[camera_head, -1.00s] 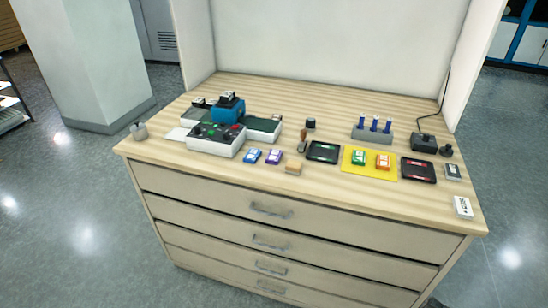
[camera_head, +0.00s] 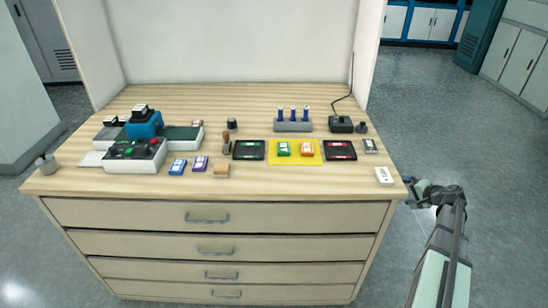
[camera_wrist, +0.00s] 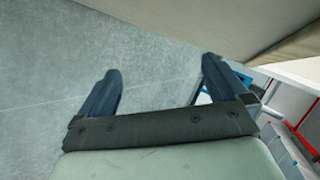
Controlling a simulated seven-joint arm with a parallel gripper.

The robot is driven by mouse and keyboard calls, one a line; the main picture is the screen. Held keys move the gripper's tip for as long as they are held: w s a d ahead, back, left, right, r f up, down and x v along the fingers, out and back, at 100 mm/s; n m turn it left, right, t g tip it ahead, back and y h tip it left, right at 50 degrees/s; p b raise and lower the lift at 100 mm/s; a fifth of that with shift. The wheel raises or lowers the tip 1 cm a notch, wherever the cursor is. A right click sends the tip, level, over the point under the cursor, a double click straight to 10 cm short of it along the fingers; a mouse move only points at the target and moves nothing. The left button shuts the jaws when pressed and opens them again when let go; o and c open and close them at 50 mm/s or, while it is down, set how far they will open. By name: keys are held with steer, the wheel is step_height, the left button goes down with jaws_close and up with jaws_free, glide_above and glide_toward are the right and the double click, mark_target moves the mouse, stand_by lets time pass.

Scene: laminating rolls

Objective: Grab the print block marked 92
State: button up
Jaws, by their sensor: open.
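Several small blocks with white labels lie on the wooden worktop: a blue one (camera_head: 177,167) and a purple one (camera_head: 200,164) at front left, a green one (camera_head: 283,149) and an orange one (camera_head: 306,149) on a yellow mat (camera_head: 275,160). A white block (camera_head: 383,176) lies at the front right corner, with a dark block with a pale top (camera_head: 370,146) behind it. The markings are too small to read, so I cannot tell which is 92. My gripper (camera_head: 413,191) is just off the worktop's right edge. In the wrist view my gripper (camera_wrist: 160,68) is open and empty above the floor.
A grey machine with a blue part (camera_head: 145,125) stands at left. Two black trays flank the mat, the left one with a green label (camera_head: 249,150), the right with a red one (camera_head: 341,150). A holder with blue sticks (camera_head: 293,124) stands behind. The floor at right is clear.

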steer(key=w+a+r+t+y, duration=0.1)
steer(key=w+a+r+t, duration=0.15)
steer(key=r, duration=0.55)
steer(key=w+a+r+t+y, duration=0.15)
steer(key=w+r, duration=0.25)
steer(key=r, duration=0.4)
steer(key=w+a+r+n+g+y, duration=0.2)
steer(key=w+a+r+n+y, duration=0.15)
steer(key=a+r, duration=0.55)
steer(key=n+g+h, duration=0.6)
steer(key=n+g, duration=0.6)
steer(key=n, duration=1.3)
glide_toward(201, 162)
steer(key=x, duration=0.3)
steer(key=shift+w+a, duration=0.1)
steer(key=shift+w, duration=0.15)
steer(key=shift+x, duration=2.6)
steer(key=shift+s, duration=0.15)
steer(key=c, duration=1.1)
